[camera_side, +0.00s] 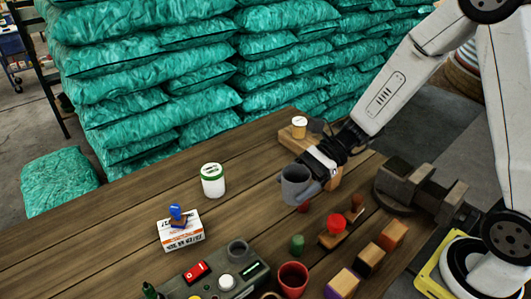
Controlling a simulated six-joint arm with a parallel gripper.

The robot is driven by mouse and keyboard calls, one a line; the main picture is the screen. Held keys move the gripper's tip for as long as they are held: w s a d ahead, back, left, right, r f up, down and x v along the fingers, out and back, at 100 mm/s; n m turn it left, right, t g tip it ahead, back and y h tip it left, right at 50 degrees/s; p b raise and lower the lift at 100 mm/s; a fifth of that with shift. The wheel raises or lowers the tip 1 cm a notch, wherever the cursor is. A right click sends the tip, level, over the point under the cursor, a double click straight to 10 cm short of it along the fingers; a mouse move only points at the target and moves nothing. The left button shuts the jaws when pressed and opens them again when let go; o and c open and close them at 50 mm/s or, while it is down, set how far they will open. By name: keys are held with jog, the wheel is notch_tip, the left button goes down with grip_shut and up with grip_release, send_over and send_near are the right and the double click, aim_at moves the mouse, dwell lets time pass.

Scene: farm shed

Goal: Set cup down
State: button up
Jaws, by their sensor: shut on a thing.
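A grey cup (297,185) is held in my gripper (311,172), near the middle of the wooden table. The jaws are shut on the cup at its right side, and the fingertips are partly hidden by it. The cup looks close to upright. I cannot tell whether its base touches the table (130,232) or hangs just above it.
A white tub (212,180) stands left of the cup, and a box with a blue stamp (180,232) is farther left. In front are a control box (226,279), a red mug (291,279) and coloured blocks (369,259). A vise (418,192) stands right. Table between tub and cup is clear.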

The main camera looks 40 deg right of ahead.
jog(key=w+d+m+t+h, duration=0.2)
jog(key=w+d+m+t, duration=0.3)
jog(key=w+d, duration=0.5)
jog(key=shift+w+d+r+m+t, duration=0.2)
jog(key=shift+w+m+t, duration=0.2)
jog(key=shift+w+t, duration=0.4)
jog(key=shift+w+f, duration=0.1)
jog(key=shift+w, duration=0.1)
send_over(257, 164)
jog(key=shift+s+f, duration=0.15)
jog(key=shift+f, duration=4.45)
jog(key=shift+f, duration=0.1)
jog(key=shift+f, duration=0.2)
jog(key=shift+w+f, duration=0.15)
jog(key=shift+f, duration=0.65)
jog(key=shift+w+f, duration=0.1)
jog(key=shift+f, duration=0.65)
jog(key=shift+f, duration=0.1)
